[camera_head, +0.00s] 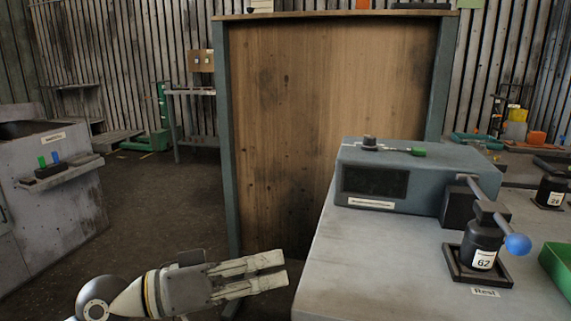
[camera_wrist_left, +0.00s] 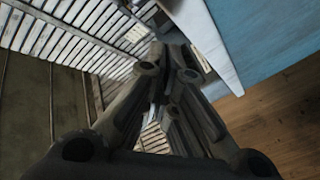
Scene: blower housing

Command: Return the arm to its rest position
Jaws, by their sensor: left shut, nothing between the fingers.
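My left gripper (camera_head: 284,269) is low in the head view, pointing right, in the open space left of the grey workbench. It is shut and empty. It hangs apart from the bench and touches nothing that I can see. In the left wrist view the closed fingers (camera_wrist_left: 172,80) reach up the middle of the picture, with nothing between them. My right gripper is in neither view.
The workbench (camera_head: 400,270) fills the lower right. It carries a blue-grey box (camera_head: 375,180) with a dark panel, a black part marked 62 (camera_head: 482,245) and a green bin (camera_head: 558,268). A wooden panel (camera_head: 325,120) stands behind. A grey cabinet (camera_head: 50,205) stands left; floor between is clear.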

